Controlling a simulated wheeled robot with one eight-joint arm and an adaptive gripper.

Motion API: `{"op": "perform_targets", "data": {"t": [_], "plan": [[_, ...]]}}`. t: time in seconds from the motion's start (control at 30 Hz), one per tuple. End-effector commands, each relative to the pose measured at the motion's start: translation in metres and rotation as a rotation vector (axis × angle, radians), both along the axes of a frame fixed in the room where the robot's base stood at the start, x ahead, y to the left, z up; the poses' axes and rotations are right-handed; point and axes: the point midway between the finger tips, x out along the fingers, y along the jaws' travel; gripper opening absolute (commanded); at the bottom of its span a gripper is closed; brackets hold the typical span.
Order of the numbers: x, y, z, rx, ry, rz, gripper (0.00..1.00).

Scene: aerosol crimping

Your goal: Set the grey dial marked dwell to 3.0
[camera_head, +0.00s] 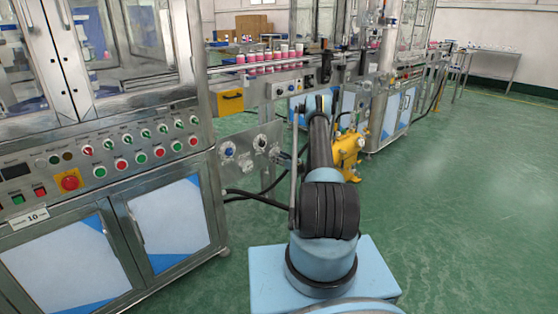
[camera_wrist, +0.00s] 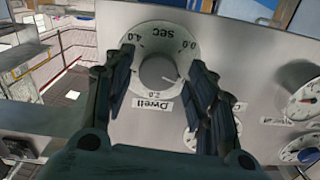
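The grey dwell dial (camera_wrist: 157,72) is in the upper middle of the wrist view, on a white round scale (camera_wrist: 160,38) whose lettering appears upside down. The scale reads 0.0, 4.0 and 2.0, with "sec" between 0.0 and 4.0. A Dwell label (camera_wrist: 153,106) sits below it in the picture. A pale mark on the knob seems to point to the lower right; its exact value is unclear. My gripper (camera_wrist: 162,73) is open, its dark fingers on either side of the knob, with apparent gaps. In the head view my arm hides the gripper's fingers.
Other dials sit on the same metal panel, one at the right edge (camera_wrist: 304,101) and one below the dwell dial (camera_wrist: 193,140). In the head view, a control cabinet (camera_head: 170,215) with buttons stands left, and a conveyor with pink-white cans (camera_head: 265,62) runs behind. The green floor right is clear.

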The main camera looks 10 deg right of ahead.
Motion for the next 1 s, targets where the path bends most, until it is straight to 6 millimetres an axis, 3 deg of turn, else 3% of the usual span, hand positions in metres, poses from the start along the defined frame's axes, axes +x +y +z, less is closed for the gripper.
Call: {"op": "perform_targets", "data": {"t": [0.03, 0.13, 0.17, 0.57, 1.0], "plan": [[0.0001, -0.0014, 0.0000, 0.000, 0.000, -0.001, 0.34], [0.0000, -0.0031, 0.0000, 0.000, 0.000, -0.003, 0.11], [0.0000, -0.0034, 0.0001, 0.000, 0.000, -0.003, 0.10], [-0.0003, -0.0055, 0.0001, 0.040, 0.028, -0.005, 0.10], [-0.0001, -0.0071, -0.0001, 0.310, 0.225, -0.006, 0.10]]}}
